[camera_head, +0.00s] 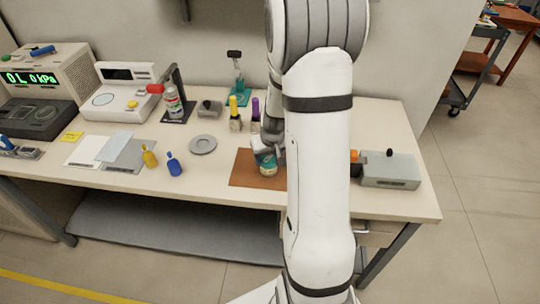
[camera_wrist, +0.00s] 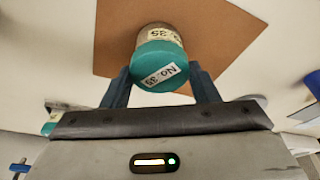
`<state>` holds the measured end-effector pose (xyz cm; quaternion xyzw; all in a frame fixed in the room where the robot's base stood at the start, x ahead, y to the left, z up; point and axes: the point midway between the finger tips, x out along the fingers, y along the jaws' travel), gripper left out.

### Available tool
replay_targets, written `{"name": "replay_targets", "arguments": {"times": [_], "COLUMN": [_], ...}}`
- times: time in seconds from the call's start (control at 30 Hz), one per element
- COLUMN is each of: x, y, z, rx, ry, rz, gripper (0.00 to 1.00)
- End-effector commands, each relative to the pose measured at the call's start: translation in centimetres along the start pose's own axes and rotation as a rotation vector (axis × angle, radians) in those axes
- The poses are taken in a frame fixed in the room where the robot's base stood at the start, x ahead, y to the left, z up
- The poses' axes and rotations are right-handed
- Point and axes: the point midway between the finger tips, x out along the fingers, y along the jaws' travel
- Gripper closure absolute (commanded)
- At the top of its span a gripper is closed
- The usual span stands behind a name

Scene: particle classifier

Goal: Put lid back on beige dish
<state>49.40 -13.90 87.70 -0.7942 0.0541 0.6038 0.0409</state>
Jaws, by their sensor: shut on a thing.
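My gripper (camera_wrist: 160,84) is shut on a round teal lid (camera_wrist: 160,62) with a white label reading No. 35; the lid lies between the two dark fingers in the wrist view. A beige dish (camera_wrist: 152,29) with a similar label shows directly beyond the lid, lined up with it over the brown mat. I cannot tell whether lid and dish touch. In the head view the teal piece (camera_head: 267,166) shows small above the brown mat (camera_head: 245,179), beside my arm, which hides the mat's right part.
A grey box (camera_head: 390,172) sits at right. The bench front between the blue bottle and mat is clear.

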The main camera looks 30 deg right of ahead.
Motion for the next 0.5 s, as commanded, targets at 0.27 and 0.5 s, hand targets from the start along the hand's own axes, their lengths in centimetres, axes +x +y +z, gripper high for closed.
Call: {"name": "replay_targets", "arguments": {"times": [0.27, 0.5], "x": [0.34, 0.31], "y": [0.02, 0.03], "z": [0.09, 0.08], "rx": [0.000, 0.000], "ry": [0.000, 0.000], "rz": [0.000, 0.000], "gripper": [0.68, 0.31]}}
